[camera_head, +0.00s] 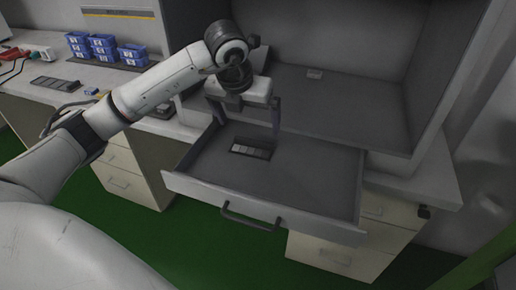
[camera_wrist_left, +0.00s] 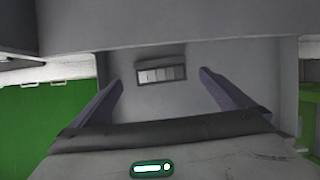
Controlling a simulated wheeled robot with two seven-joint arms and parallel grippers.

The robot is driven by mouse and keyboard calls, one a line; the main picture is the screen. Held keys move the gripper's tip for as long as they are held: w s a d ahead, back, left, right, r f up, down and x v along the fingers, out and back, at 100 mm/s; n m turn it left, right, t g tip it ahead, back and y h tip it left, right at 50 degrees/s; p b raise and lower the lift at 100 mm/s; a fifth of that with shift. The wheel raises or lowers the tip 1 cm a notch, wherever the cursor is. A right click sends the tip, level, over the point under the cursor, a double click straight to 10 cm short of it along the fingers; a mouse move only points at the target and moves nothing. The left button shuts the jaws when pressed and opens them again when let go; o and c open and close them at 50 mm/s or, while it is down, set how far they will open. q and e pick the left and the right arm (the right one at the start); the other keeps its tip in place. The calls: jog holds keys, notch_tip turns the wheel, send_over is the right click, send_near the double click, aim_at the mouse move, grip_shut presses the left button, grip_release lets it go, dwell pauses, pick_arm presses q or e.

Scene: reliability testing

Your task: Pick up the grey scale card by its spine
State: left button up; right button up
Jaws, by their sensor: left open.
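The grey scale card (camera_head: 251,149) lies in the open drawer (camera_head: 310,176), toward its left back part. It has a dark border and a row of patches from light to dark grey. In the left wrist view the card (camera_wrist_left: 161,75) lies ahead of the fingertips, centred between them and untouched. A dark strip runs along its upper edge there. My left gripper (camera_head: 246,132) is open and empty above the drawer, its fingers reaching down near the card. In the left wrist view both fingers of the left gripper (camera_wrist_left: 162,80) stand wide apart. My right gripper is not in view.
The drawer front with its handle (camera_head: 250,219) faces me, and low walls enclose the drawer. Blue bins (camera_head: 104,47) stand on the left bench. The drawer's right half is bare.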

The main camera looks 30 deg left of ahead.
aim_at(253, 142)
pick_arm(q)
jog(key=x, duration=0.9)
jog(key=shift+w+a+f, duration=0.1)
jog(key=shift+a+f, duration=0.05)
jog(key=shift+f, duration=0.1)
jog(key=c, duration=0.7)
jog(key=shift+r, duration=0.1)
